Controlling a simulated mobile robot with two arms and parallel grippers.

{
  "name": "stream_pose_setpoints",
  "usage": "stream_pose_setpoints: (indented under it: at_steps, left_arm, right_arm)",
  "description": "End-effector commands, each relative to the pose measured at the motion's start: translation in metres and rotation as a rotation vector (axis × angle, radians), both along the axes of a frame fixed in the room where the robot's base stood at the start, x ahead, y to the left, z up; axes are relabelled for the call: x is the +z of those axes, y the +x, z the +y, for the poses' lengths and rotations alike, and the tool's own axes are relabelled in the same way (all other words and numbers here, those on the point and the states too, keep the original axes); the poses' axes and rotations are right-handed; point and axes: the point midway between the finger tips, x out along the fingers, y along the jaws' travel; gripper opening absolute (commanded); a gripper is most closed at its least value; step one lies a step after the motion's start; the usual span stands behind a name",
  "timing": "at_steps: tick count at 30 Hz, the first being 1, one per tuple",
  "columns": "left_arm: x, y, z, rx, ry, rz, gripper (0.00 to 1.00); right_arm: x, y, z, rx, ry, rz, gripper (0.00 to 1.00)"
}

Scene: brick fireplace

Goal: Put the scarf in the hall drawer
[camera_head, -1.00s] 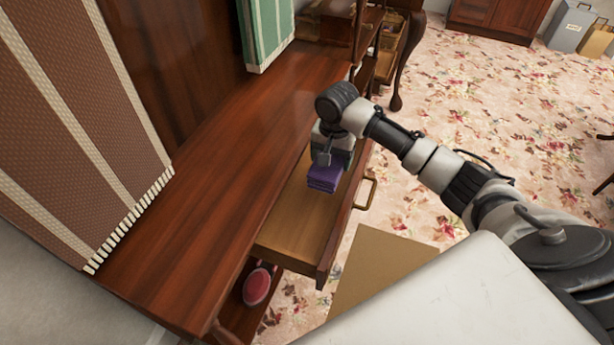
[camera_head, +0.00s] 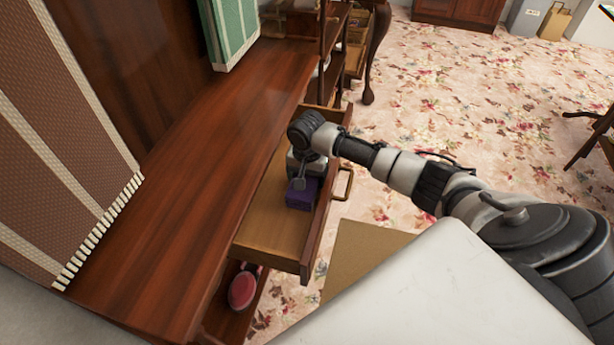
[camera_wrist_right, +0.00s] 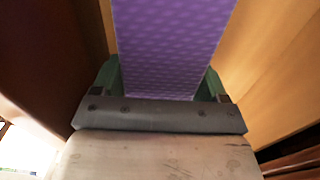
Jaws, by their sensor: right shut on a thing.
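My right gripper (camera_head: 298,182) is shut on the scarf from above and is down between the drawer's walls. In the right wrist view the scarf (camera_wrist_right: 172,45) lies between the two green fingers (camera_wrist_right: 160,82). Whether the scarf touches the drawer floor is hard to tell. The rest of the drawer floor is bare. My left gripper is not in view.
The dark wood cabinet top (camera_head: 190,185) runs along the drawer's left side. Striped cloths hang at the left and back. A red object (camera_head: 243,289) sits on the shelf below. A brass handle (camera_head: 344,184) is on the drawer front. Flowered carpet lies open to the right.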

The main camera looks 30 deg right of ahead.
Motion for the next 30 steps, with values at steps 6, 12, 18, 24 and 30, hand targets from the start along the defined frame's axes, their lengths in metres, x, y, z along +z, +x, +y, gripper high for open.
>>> stream_pose_setpoints:
  at_steps: [6, 12, 18, 24, 30]
  left_arm:
    - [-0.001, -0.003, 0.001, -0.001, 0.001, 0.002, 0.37]
    - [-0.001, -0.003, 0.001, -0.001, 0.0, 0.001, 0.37]
    - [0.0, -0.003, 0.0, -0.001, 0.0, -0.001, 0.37]
    - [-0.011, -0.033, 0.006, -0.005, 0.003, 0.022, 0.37]
    - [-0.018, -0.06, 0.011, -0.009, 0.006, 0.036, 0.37]
  right_arm:
    - [-0.003, 0.0, 0.0, 0.0, 0.0, 0.0, 0.85]
    - [-0.002, 0.0, 0.0, 0.0, 0.0, 0.0, 0.85]
    - [0.012, 0.001, 0.0, 0.0, 0.002, -0.002, 0.85]
    - [0.054, 0.001, 0.0, 0.0, 0.001, -0.003, 0.85]
    - [0.094, 0.001, 0.0, 0.0, 0.001, -0.003, 0.85]
